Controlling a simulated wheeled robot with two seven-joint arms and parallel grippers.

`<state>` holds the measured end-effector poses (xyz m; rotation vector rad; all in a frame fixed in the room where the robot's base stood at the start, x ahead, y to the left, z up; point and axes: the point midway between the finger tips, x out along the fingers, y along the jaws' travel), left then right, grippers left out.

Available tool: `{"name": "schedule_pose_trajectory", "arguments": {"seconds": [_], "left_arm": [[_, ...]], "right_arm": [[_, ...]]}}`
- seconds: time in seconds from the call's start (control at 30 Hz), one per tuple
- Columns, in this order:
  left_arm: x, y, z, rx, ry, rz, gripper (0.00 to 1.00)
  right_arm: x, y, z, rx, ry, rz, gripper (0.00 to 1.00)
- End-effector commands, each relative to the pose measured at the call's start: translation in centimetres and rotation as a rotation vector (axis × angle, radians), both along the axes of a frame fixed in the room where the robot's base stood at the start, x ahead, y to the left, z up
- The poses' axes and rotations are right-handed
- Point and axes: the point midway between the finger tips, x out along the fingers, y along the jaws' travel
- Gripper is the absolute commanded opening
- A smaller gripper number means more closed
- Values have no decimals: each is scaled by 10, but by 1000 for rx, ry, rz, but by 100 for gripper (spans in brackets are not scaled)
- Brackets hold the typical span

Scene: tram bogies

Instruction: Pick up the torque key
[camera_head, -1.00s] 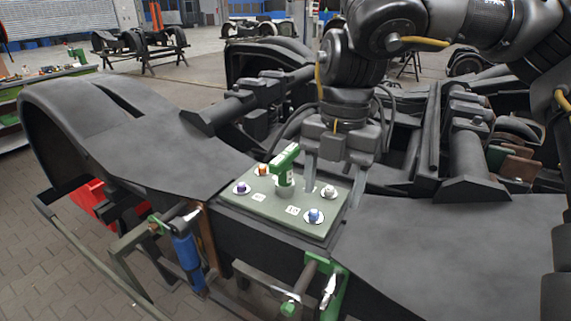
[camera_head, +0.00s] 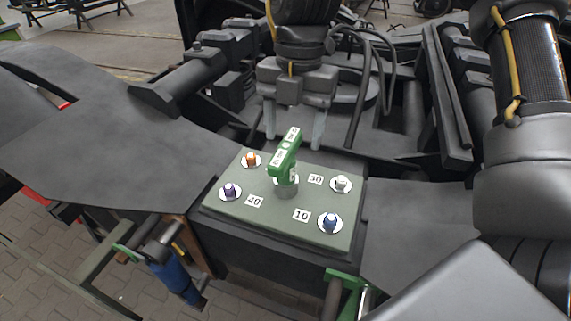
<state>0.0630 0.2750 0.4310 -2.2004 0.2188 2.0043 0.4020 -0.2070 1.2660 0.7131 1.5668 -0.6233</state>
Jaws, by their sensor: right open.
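The torque key, a green T-shaped handle (camera_head: 284,154), stands upright in a grey socket at the middle of a grey-green plate (camera_head: 270,216). Orange, purple, white and blue bolt heads sit near the plate's corners, with number labels such as 10, 30 and 40. My right gripper (camera_head: 294,142) points down with its two grey fingers apart and empty. In the picture the fingers lie left and right of the handle's upper end, seemingly a little beyond and above it. I see no contact. My left gripper is not in view.
The plate rests on the dark bogie frame (camera_head: 120,150), which spreads to both sides. Beams and cables crowd the space behind it. A blue cylinder tool (camera_head: 172,278) and a green clamp (camera_head: 343,283) are at the front edge below the plate.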

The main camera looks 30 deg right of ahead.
Motion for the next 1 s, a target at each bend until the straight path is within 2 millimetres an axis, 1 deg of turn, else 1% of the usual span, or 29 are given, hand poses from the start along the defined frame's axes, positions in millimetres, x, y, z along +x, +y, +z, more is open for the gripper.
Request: {"name": "schedule_pose_trajectory", "arguments": {"seconds": [0.03, 0.13, 0.23, 0.33, 0.4, 0.5, 0.53, 0.67, 0.7, 0.8, 0.87, 1.0], "left_arm": [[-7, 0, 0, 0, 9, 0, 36], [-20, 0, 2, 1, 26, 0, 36], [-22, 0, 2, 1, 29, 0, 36], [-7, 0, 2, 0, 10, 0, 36], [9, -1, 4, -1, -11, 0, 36], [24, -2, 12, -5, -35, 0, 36], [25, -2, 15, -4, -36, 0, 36], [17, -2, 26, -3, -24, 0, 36], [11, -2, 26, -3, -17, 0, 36], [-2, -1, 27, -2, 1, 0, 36], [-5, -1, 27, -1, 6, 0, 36], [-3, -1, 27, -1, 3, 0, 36]], "right_arm": [[1, 1, -11, 1, 9, 1, 62], [3, 2, -24, -2, 9, 0, 62], [3, 4, -33, 0, 9, 2, 62], [3, 4, -36, 0, 7, 1, 62], [3, 4, -36, 0, 7, 0, 62], [3, 5, -42, -1, 9, 2, 62], [3, 6, -45, -2, 10, 3, 62], [4, 9, -65, -3, 12, 4, 62], [4, 10, -72, -2, 11, 4, 62], [3, 10, -83, -1, 9, 3, 62], [3, 11, -86, 0, 8, 3, 62], [3, 11, -88, 1, 6, 1, 62]]}}
